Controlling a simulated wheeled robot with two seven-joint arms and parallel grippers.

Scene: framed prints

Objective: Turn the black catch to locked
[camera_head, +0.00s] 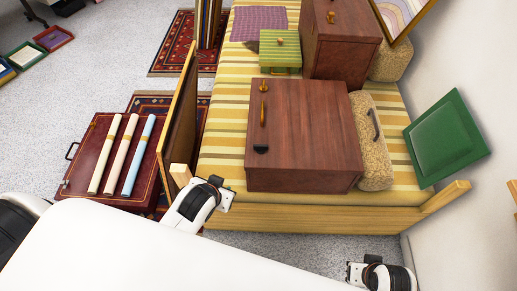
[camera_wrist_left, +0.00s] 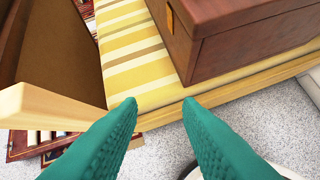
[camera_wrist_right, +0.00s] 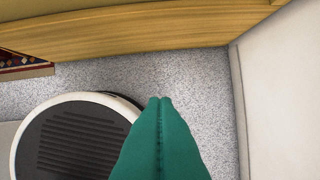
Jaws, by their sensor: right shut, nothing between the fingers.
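Whether the catch is locked cannot be told. My left gripper (camera_head: 222,194) is below and left of the box. In the left wrist view its green fingers (camera_wrist_left: 159,106) are apart and empty, and the box stands beyond them. My right gripper (camera_head: 356,273) is at the lower right, away from the box. Its fingers (camera_wrist_right: 160,99) are together and empty.
The box rests on a yellow striped bench (camera_head: 222,150) with a wooden front rail (camera_head: 310,217). A wooden panel (camera_head: 181,105) stands at its left. A straw-coloured block (camera_head: 371,150) and a green framed panel (camera_head: 446,138) are at the right. A red case (camera_head: 85,165) carries rolled tubes.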

